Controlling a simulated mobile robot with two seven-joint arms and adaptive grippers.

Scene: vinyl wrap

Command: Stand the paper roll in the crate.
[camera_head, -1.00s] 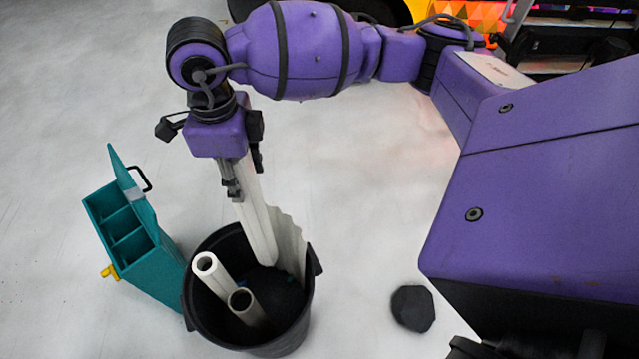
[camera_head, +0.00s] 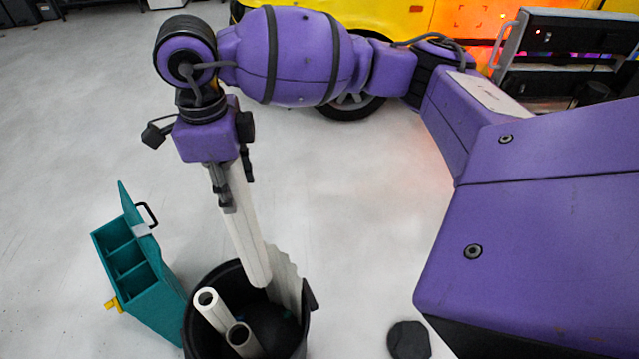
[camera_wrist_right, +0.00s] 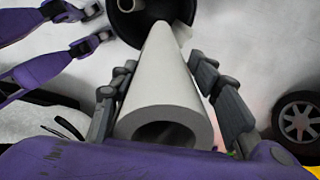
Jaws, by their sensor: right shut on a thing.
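The paper roll (camera_head: 243,225) is a long white tube. My right gripper (camera_head: 227,190) is shut on its upper end and holds it nearly upright with a slight tilt. In the right wrist view the gripper's fingers (camera_wrist_right: 165,95) lie on both sides of the roll (camera_wrist_right: 165,85), its hollow end facing the camera. The roll's lower end overlaps the opening of a round black bin (camera_head: 194,335), likely the crate; how deep it reaches I cannot tell. Two white tubes (camera_head: 207,300) and a pale jagged-edged piece (camera_head: 287,283) stand in the bin. My left gripper is not in view.
A teal compartment box (camera_head: 150,300) with an open lid stands just left of the bin. A dark lump (camera_head: 409,341) lies on the floor to the right. A yellow vehicle (camera_head: 400,18) is at the back. The floor behind the bin is clear.

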